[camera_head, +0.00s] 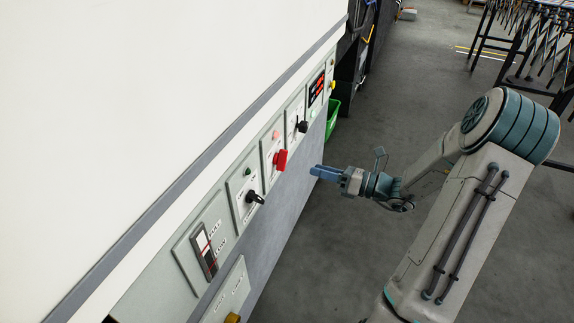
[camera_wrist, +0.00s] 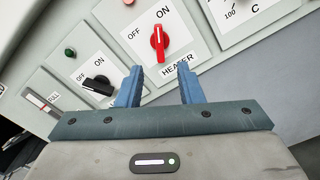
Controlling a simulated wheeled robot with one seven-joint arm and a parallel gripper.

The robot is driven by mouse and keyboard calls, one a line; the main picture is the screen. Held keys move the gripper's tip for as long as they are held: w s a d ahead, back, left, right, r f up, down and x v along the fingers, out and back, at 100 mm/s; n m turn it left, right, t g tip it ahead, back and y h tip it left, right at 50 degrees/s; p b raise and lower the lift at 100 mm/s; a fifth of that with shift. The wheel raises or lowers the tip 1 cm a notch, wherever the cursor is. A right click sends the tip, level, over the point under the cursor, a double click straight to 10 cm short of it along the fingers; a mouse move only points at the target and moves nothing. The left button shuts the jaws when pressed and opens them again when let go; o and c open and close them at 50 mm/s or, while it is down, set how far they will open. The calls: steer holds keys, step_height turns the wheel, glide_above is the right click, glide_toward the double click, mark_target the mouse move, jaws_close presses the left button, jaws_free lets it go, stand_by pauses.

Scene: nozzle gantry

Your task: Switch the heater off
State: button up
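The heater switch is a red rotary knob (camera_wrist: 158,43) on a white plate labelled HEATER, with OFF to its left and ON above it. Its upper end points up, closer to the ON mark than to OFF. In the head view the red knob (camera_head: 280,160) sticks out from the sloping panel row. My gripper (camera_wrist: 160,72) has two blue fingers, apart and empty, with the knob ahead of the gap between them. In the head view my gripper (camera_head: 313,171) is to the right of the knob, apart from it.
A black OFF/ON knob (camera_wrist: 97,86) with a green lamp (camera_wrist: 70,52) is on the neighbouring plate. Open floor lies right of the panel.

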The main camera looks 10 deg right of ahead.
mark_target(281, 160)
steer(key=b+x, duration=0.2)
steer(key=x, duration=0.8)
steer(key=shift+a, duration=0.1)
steer(key=c, duration=0.6)
